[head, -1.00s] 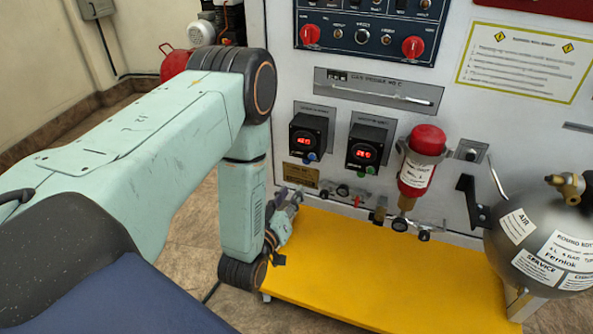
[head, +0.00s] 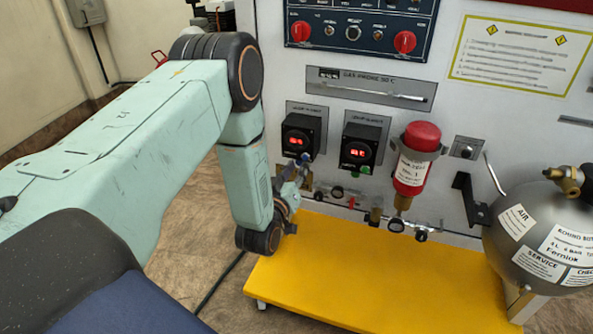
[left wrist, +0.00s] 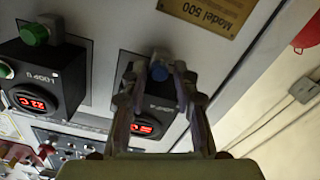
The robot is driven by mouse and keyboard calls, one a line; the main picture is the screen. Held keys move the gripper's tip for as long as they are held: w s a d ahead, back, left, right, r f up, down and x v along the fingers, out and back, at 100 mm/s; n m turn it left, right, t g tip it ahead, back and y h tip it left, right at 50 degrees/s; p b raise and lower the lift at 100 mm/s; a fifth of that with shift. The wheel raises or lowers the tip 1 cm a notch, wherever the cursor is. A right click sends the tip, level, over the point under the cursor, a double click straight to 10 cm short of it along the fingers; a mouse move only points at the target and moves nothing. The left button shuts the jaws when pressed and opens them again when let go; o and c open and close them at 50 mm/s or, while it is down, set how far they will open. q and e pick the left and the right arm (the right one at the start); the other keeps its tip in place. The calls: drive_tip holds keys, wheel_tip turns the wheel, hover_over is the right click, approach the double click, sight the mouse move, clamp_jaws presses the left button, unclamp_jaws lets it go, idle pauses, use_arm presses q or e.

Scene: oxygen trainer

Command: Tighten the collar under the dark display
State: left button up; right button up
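Two black display boxes are on the panel, left (head: 303,137) and right (head: 364,146). Both displays show lit red digits; neither looks dark. A blue collar (head: 306,157) is under the left box, and a green collar (head: 364,170) is under the right one. My left gripper (head: 301,172) is just below the left box. In the left wrist view its open fingers (left wrist: 158,76) stand either side of the blue collar (left wrist: 158,71); I cannot tell whether they touch it. The green collar (left wrist: 35,34) is to the left there. My right gripper is not in view.
A yellow platform (head: 360,280) lies below the panel. Valves and fittings (head: 338,192) line the panel's lower part. A red-topped cylinder (head: 416,160) and a grey round tank (head: 545,240) are to the right. A brass plate (left wrist: 205,12) is beside the blue collar.

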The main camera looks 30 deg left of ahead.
use_arm(q)
clamp_jaws()
idle(0.3)
drive_tip(key=m+p, duration=0.3)
drive_tip(key=shift+r, duration=0.1)
drive_tip(key=shift+m+p, duration=1.3)
drive_tip(key=shift+m, duration=0.9)
drive_tip(key=shift+s, duration=0.1)
unclamp_jaws()
